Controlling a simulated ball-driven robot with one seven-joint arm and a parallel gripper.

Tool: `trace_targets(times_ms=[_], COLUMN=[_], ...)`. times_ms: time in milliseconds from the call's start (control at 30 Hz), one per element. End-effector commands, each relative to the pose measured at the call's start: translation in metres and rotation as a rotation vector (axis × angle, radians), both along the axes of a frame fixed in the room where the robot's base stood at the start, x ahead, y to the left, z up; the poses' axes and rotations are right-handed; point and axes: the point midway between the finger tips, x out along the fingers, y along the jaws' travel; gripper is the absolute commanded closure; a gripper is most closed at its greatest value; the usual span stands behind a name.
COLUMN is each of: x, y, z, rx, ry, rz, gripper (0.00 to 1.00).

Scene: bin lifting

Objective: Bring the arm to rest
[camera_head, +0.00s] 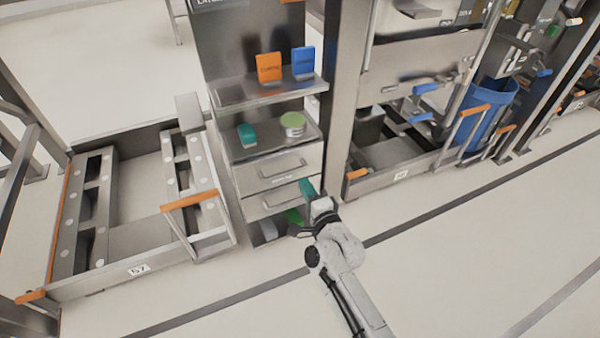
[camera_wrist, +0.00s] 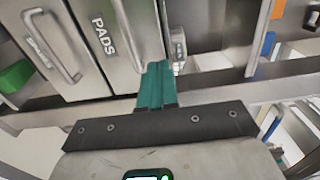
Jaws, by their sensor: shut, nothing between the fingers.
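My gripper (camera_head: 307,188) shows in the head view at the end of my white and grey arm, in front of the lower drawers of the metal cabinet. In the wrist view its green fingers (camera_wrist: 157,86) are together with nothing between them. The cabinet's drawer fronts (camera_wrist: 100,42), one marked PADS, lie just beyond the fingers. I cannot tell whether the fingers touch them.
The cabinet (camera_head: 280,168) holds an orange box (camera_head: 269,67), a blue box (camera_head: 303,62), a green block (camera_head: 247,135) and a round green-topped tin (camera_head: 293,123). A low metal frame (camera_head: 110,275) stands left, a blue bin (camera_head: 487,112) right. The front floor (camera_head: 450,265) is clear.

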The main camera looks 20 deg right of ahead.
Motion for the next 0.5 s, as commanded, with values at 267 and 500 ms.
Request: trace_targets(times_ms=[267, 500], x=[-0.022, -0.023], y=[0.000, 0.000], z=[0.001, 0.000], rx=[0.000, -0.002], ry=[-0.001, 0.001], rz=[0.000, 0.001], gripper=[1.00, 1.00])
